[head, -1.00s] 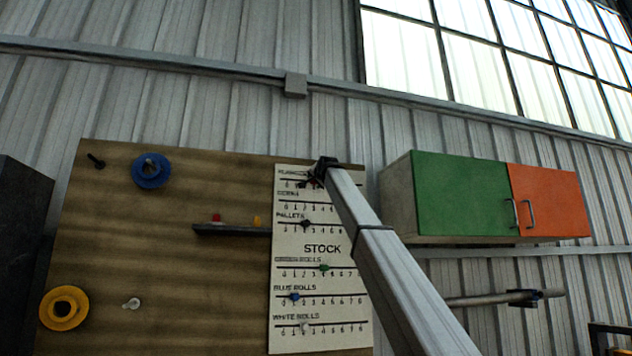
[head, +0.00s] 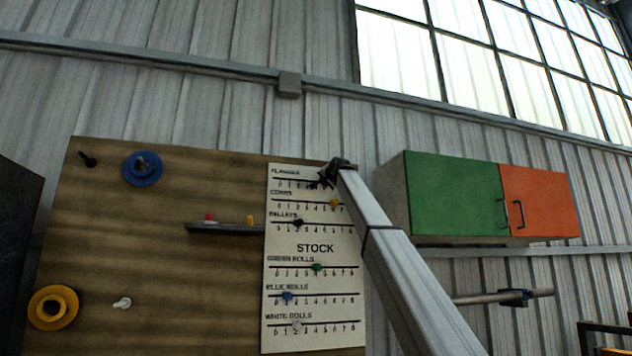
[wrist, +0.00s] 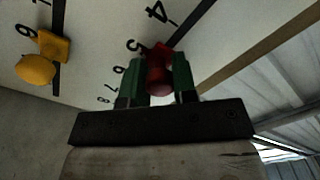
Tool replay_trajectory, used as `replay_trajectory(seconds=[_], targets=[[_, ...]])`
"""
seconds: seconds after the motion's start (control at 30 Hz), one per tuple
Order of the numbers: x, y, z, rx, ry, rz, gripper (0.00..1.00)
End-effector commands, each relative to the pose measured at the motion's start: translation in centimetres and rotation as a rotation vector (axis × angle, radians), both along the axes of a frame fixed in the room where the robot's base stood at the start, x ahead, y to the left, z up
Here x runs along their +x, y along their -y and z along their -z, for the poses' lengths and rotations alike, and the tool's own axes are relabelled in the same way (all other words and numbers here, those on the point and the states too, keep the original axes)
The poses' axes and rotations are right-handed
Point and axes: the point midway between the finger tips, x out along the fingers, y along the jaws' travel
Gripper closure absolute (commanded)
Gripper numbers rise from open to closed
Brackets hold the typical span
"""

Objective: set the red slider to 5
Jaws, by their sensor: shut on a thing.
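The red slider (wrist: 158,72) sits on its track on the white stock board (head: 315,333). In the wrist view my gripper (wrist: 158,80) has its green fingers on either side of the red knob, shut on it. The red base of the slider is beside the number 5, with 4 farther up and 6, 7 and 8 below. Its tick mark is hidden, so exact alignment cannot be told. In the head view my gripper (head: 328,175) is at the right part of the top FLANGES row and hides the slider.
The yellow slider (wrist: 37,68) on the CORES row is close by, left in the wrist view. Black, green (head: 317,267), blue (head: 287,296) and white sliders are lower on the board. A green and orange cabinet (head: 455,195) hangs to the right of my arm.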

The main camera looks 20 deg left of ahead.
Motion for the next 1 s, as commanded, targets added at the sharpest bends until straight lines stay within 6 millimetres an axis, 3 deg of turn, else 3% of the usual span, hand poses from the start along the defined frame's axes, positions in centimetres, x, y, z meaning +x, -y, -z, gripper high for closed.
replay_trajectory(seconds=[0.33, 0.37, 0.4, 0.43, 0.77, 1.0], targets=[[0.2, 0.3, 0.0, -0.001, 0.0, -0.001, 1.0], [0.2, 0.3, 0.0, -0.001, 0.0, -0.001, 0.67], [0.2, 0.3, 0.0, -0.001, 0.0, -0.001, 0.54], [0.2, 0.3, 0.0, -0.001, 0.0, -0.001, 0.48], [0.1, 0.4, 0.0, 0.0, -0.001, -0.001, 0.48], [-1.7, 1.5, 0.1, 0.0, 0.001, -0.001, 0.48]])
